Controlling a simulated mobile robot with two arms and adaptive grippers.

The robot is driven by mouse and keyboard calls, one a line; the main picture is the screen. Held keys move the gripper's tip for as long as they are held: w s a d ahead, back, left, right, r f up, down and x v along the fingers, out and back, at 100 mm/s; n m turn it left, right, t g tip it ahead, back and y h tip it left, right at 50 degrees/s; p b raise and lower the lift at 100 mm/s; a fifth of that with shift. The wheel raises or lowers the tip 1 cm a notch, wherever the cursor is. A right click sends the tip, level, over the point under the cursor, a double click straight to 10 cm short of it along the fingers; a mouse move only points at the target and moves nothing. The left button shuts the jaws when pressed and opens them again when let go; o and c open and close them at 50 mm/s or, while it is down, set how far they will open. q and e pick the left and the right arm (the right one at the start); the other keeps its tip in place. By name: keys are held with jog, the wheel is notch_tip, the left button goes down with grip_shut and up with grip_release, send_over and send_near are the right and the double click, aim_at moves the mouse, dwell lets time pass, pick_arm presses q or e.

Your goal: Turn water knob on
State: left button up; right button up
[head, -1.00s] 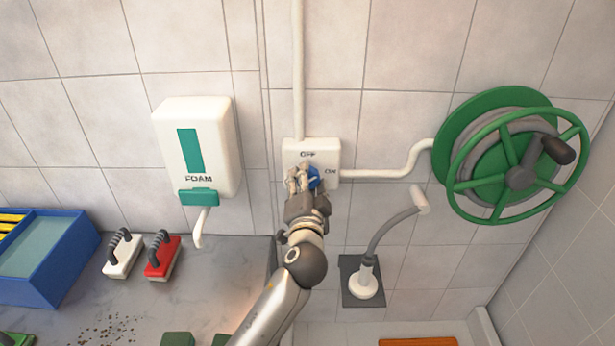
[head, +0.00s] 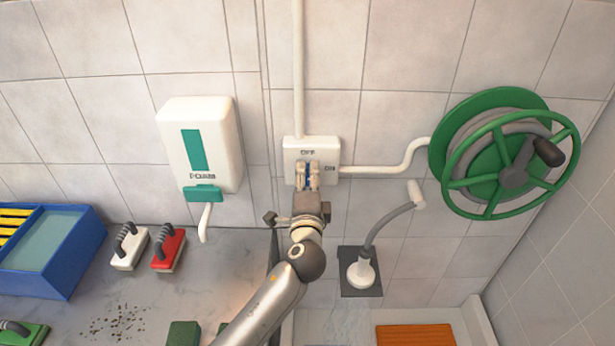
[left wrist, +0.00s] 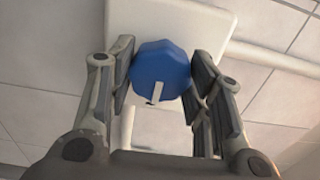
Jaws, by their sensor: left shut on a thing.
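The water knob (left wrist: 160,72) is blue with a white pointer mark; in the left wrist view the mark lies on its lower side. It sits on a white wall box (head: 312,148) lettered OFF above and ON at the right. My left gripper (head: 308,168) is shut on the knob, one finger on each side, as the left wrist view (left wrist: 158,82) also shows. In the head view the fingers hide much of the knob, so its pointer cannot be read there. My right gripper is not in view.
A foam dispenser (head: 198,145) hangs left of the box. A green hose reel (head: 510,152) is at the right, with a spray head (head: 361,272) below. Red (head: 168,249) and white (head: 129,246) brushes and a blue bin (head: 45,275) stand on the counter (head: 205,285).

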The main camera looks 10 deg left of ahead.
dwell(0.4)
pick_arm(q)
jog(key=o, duration=1)
jog(key=v, duration=1.2)
jog(key=shift+s+f, duration=0.1)
